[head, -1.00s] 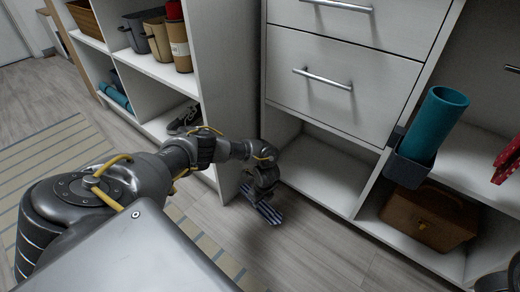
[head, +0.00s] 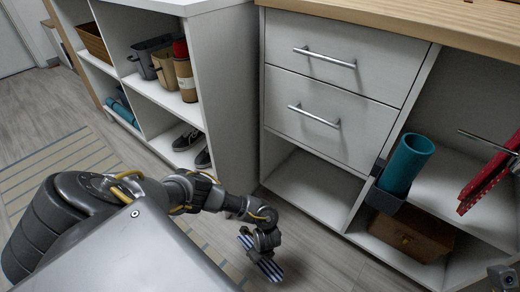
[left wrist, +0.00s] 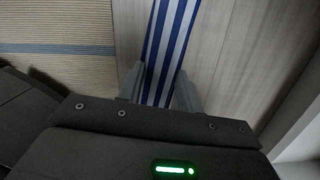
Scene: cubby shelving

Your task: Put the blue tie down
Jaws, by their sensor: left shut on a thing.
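The blue tie (head: 270,270), striped blue and white, hangs from my left gripper (head: 264,252) low over the floor in front of the cabinet. In the left wrist view the tie (left wrist: 168,45) runs between the two fingers of my left gripper (left wrist: 158,85), which is shut on it. The tie's near end is hidden by the gripper body. A dark grey part at the lower right edge of the head view looks like my right arm, but its fingers do not show clearly.
An open cubby (head: 310,185) under two drawers (head: 315,120) is empty. To its right are a teal roll (head: 407,165) in a grey holder, a brown bag (head: 408,238) and a red dotted item (head: 488,180). Black shoes (head: 190,140) sit in the left shelving. A striped rug (head: 60,165) lies left.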

